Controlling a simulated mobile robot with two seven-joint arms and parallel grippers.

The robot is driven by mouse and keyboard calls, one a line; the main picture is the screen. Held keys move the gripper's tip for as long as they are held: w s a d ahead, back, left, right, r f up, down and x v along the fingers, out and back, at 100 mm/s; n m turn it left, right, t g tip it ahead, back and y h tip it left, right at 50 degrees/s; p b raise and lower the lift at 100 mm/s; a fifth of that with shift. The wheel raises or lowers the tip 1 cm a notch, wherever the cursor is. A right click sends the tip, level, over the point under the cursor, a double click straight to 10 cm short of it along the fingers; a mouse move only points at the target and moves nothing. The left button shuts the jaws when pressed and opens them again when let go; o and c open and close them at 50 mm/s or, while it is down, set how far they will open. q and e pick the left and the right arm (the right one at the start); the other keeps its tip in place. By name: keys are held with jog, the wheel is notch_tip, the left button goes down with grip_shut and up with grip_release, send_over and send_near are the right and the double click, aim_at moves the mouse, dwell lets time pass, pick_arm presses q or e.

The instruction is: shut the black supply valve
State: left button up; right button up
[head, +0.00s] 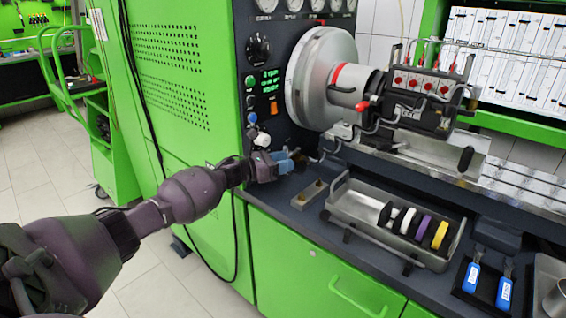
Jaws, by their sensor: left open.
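My left arm comes in from the left, and my left gripper (284,163) is at the lower corner of the green cabinet's dark control panel, above the bench top. Its bluish fingers are open and point right. A small dark part (300,158) shows right at the fingertips; it may be the black supply valve, mostly hidden by the fingers. I cannot tell whether the fingers touch it or stand around it. My right gripper is not in view.
Just above the gripper are a white knob (262,139) and the large metal drive disc (308,80). A small block (310,194) and a metal tray (350,205) with coloured rings lie to the right. Blue-tagged items (472,277) are at the lower right.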

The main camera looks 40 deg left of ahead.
pick_arm(q)
jog(key=v, duration=1)
jog(key=shift+s+a+p, duration=0.2)
jog(key=shift+s+p, duration=0.15)
